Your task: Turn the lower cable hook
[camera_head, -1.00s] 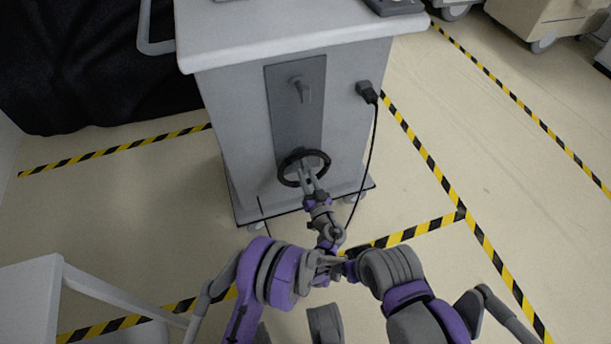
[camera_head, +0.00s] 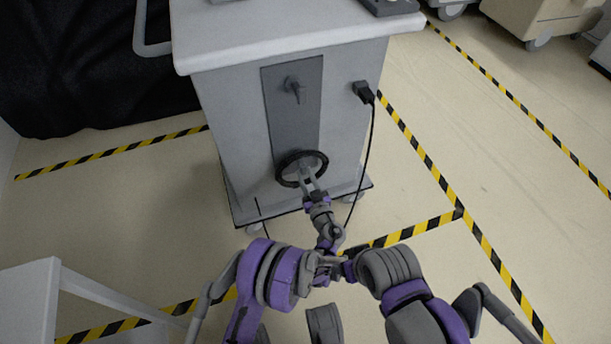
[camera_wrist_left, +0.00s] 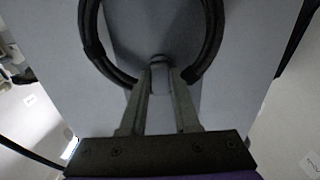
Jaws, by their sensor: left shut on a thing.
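The lower cable hook (camera_wrist_left: 160,72) is a small grey piece on the cart's front, low on a dark grey panel (camera_head: 290,125). A black cable coil (camera_head: 317,155) hangs around it; it also shows in the left wrist view (camera_wrist_left: 92,48). My left gripper (camera_head: 308,177) reaches up to the hook inside the coil. In the left wrist view, its two fingers (camera_wrist_left: 160,80) are shut on the hook, one on each side. The fingers hide part of the hook. The upper cable hook (camera_head: 294,88) sits higher on the panel, empty. My right gripper is not visible.
The grey cart (camera_head: 225,125) stands on the floor. A black plug (camera_head: 364,92) on its right has a cable hanging down. A white frame (camera_head: 75,285) stands at lower left. Black cloth (camera_head: 70,70) is behind left.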

